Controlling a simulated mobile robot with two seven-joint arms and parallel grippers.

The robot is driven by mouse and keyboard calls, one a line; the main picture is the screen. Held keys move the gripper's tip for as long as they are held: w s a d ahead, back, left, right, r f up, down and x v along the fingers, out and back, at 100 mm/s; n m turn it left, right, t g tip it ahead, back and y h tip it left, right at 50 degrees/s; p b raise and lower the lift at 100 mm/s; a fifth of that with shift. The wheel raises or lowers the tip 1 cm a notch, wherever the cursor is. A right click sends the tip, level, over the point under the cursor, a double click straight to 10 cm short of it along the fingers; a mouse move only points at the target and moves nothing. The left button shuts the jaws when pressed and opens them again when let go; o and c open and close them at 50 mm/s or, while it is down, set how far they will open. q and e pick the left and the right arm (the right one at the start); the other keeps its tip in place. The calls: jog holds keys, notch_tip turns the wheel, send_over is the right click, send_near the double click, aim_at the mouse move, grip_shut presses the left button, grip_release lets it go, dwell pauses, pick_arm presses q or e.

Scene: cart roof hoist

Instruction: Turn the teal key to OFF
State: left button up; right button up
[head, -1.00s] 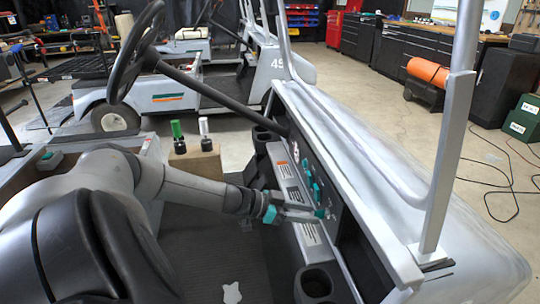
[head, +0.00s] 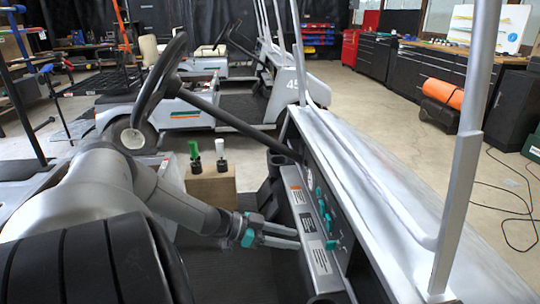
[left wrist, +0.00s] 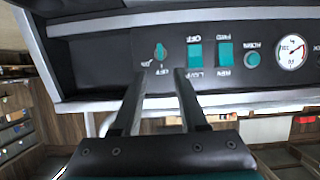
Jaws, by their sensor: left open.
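The teal key (left wrist: 160,52) sits on the dark dash panel in the left wrist view, where the panel shows upside down. Its long side looks upright in that picture, over a small OFF label; other marks beside it are too small to read surely. In the head view the key (head: 331,245) is the nearest teal piece on the dash. My left gripper (head: 299,240) is open and empty, a little left of the key and apart from it. In the left wrist view its two fingers (left wrist: 160,72) point at the panel, one to each side of the key's line. My right gripper is not in view.
Beside the key are two teal rocker switches (left wrist: 195,53), a round teal horn button (left wrist: 252,60) and a white gauge (left wrist: 291,52). The steering wheel (head: 157,85) and its column stand beyond my left arm. A grey roof post (head: 463,170) rises at the right.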

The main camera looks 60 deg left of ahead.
pick_arm(q)
jog(key=p+v, duration=0.2)
jog(key=v, duration=0.3)
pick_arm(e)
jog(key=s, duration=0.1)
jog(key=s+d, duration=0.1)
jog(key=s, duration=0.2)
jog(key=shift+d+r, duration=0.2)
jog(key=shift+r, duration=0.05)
pick_arm(q)
jog(key=shift+f, duration=0.1)
